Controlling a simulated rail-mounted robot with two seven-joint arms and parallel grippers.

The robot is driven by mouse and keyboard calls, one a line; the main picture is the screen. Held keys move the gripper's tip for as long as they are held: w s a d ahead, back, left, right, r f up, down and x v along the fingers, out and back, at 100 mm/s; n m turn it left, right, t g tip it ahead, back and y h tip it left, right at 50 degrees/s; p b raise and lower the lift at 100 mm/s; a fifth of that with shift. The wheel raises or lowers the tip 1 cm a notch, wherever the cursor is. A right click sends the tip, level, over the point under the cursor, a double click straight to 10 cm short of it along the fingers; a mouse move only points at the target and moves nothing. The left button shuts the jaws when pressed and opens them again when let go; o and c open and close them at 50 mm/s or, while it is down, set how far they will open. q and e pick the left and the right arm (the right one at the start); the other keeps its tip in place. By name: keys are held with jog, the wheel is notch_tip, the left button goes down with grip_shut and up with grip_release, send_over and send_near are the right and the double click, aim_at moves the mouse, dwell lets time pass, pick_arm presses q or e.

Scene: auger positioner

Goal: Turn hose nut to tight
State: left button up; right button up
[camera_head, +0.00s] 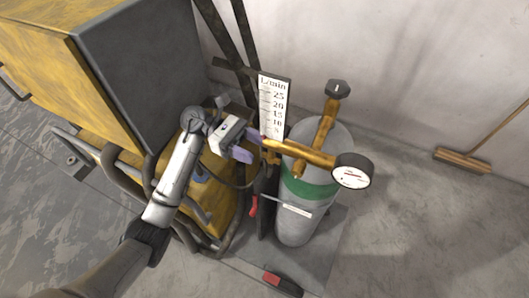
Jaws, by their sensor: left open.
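A brass regulator (300,152) with a round dial gauge (352,171) sits on the valve of a grey gas cylinder (297,219) with a green band. An upright flow scale (273,104) marked L/min stands at the regulator's left end. The hose nut cannot be made out clearly; small brass parts (271,157) show below the scale. My left gripper (254,145) comes in from the left. Its purple fingers are apart beside the regulator's left end, and I cannot tell whether they touch it. My right gripper is not in view.
A yellow and dark grey machine (142,75) fills the left side, with dark bent tubes below. A dark valve knob (338,89) tops the cylinder. A red-handled item (281,283) lies at the cylinder's foot. A broom (462,160) leans at right; floor there is free.

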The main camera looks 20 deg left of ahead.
aim_at(264, 153)
pick_arm(q)
jog(key=shift+s+d, duration=0.2)
jog(key=shift+d, duration=1.6)
jog(key=c, duration=0.9)
